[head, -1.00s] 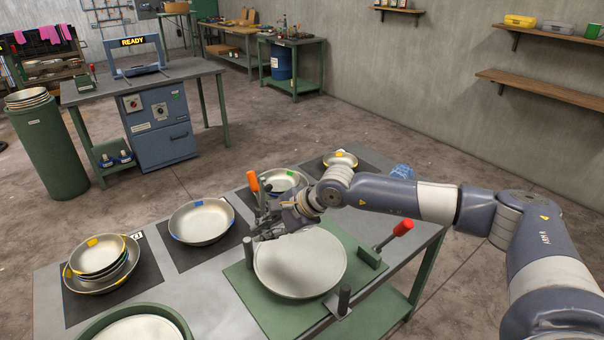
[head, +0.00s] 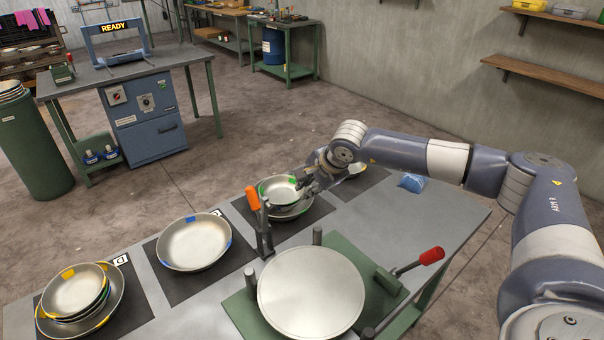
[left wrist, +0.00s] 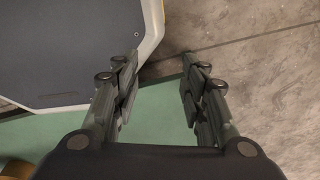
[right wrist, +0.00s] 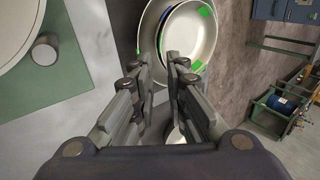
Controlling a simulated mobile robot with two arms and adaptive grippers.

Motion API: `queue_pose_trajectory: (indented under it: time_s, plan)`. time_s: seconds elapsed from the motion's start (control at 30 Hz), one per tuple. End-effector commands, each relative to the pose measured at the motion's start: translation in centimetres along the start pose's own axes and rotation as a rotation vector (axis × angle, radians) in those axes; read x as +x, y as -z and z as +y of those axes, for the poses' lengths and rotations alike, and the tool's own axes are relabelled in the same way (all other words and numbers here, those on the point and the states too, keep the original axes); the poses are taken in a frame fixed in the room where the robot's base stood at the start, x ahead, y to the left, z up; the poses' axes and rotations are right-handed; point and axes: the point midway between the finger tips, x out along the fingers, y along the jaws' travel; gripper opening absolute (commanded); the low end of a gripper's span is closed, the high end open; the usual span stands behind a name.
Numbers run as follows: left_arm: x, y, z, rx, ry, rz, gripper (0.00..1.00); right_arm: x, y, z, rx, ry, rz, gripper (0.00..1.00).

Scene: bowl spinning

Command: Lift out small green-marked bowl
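The small green-marked bowl (head: 277,188) sits nested in a larger bowl (head: 292,213) on a dark mat at the back of the table. In the right wrist view the small bowl (right wrist: 188,35) shows green patches, with the larger pale bowl around it. My right gripper (head: 303,184) is at the bowls' right side. In its wrist view the fingers (right wrist: 160,62) are partly apart, with the near bowl rims at their tips. I cannot tell whether they touch. My left gripper (left wrist: 162,58) is open and empty, outside the head view.
An orange-handled clamp (head: 253,198) stands in front of the bowls. A round disc (head: 311,292) lies on the green fixture with posts and a red-handled lever (head: 431,256). A blue-marked bowl (head: 194,242) and a yellow-marked stack (head: 75,290) are to the left.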

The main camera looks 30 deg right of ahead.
Motion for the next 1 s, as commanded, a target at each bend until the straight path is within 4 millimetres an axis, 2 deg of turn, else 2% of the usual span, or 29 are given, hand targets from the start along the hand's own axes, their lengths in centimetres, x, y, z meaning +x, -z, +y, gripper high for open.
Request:
queue_pose_trajectory:
  time_s: [0.2,0.43,0.57,0.67,0.8,0.9,1.0]
  plan:
    - [0.6,0.3,0.1,0.0,0.0,0.004,0.4,1.0,-0.1,0.1,0.001,-0.001,-0.002,0.13]
    - [2.1,-3.0,0.5,0.0,-0.005,-0.042,0.4,4.1,-0.1,0.2,0.0,0.0,-0.004,0.13]
    - [3.2,-4.0,0.5,0.0,-0.005,-0.053,0.4,5.9,-0.1,0.3,0.001,0.0,-0.003,0.13]
    - [4.3,-3.7,0.5,0.001,-0.004,-0.047,0.4,7.1,-0.1,0.3,0.001,0.0,-0.003,0.13]
    - [5.1,-2.0,0.2,0.001,-0.001,-0.022,0.4,8.0,-0.1,0.2,0.001,0.0,-0.002,0.13]
    - [5.4,-0.9,0.1,0.001,0.0,-0.003,0.4,8.4,-0.1,0.1,0.001,0.0,-0.002,0.13]
    - [5.4,-0.6,0.0,0.001,0.001,0.001,0.4,8.5,-0.1,0.1,0.001,0.0,-0.002,0.13]
